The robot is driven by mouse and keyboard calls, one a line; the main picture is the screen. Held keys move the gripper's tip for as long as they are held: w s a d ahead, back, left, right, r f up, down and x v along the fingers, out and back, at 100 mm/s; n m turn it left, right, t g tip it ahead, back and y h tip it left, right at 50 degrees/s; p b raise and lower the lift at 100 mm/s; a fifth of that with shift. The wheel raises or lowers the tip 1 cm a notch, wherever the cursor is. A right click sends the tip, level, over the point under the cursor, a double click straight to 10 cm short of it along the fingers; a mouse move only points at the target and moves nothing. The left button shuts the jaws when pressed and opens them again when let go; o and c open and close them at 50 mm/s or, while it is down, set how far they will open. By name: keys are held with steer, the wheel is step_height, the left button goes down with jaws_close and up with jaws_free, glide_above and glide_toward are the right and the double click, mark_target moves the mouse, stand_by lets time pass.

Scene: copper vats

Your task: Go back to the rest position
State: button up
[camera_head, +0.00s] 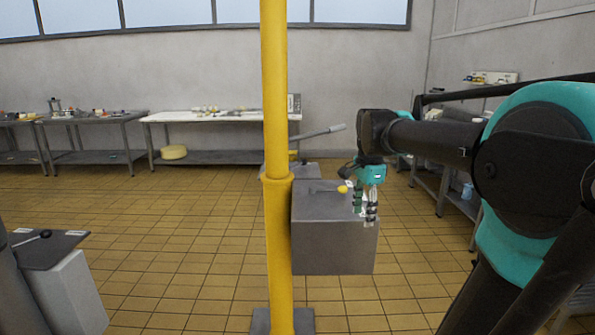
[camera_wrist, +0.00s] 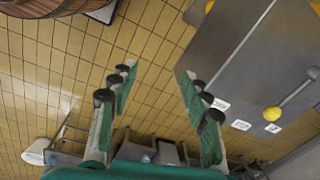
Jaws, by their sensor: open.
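My gripper (camera_head: 364,205) hangs from the end of my arm, pointing down, in front of the grey metal box (camera_head: 335,250). In the wrist view its two green and grey fingers (camera_wrist: 160,88) stand wide apart with nothing between them. The box carries a lever with a yellow knob (camera_head: 343,189) and small white labels. The wrist view shows the box panel (camera_wrist: 235,50) at the right, with the yellow knob (camera_wrist: 271,113) beyond the right finger. I cannot tell whether the gripper touches the box.
A yellow post (camera_head: 277,150) stands left of the box. A grey box with a dark top (camera_head: 65,290) is at the lower left. Tables (camera_head: 190,117) line the back wall, and more stand at the right. Tiled floor (camera_head: 180,240) is clear left of the post.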

steer(key=s+f+n+t, duration=0.1)
steer(key=s+f+n, duration=0.6)
steer(key=f, duration=0.5)
steer(key=s+f+n+t, duration=0.2)
steer(key=s+f+n, duration=0.5)
steer(key=f, duration=0.4)
steer(key=shift+d+f+n, duration=0.35)
steer(key=shift+d+n, duration=0.05)
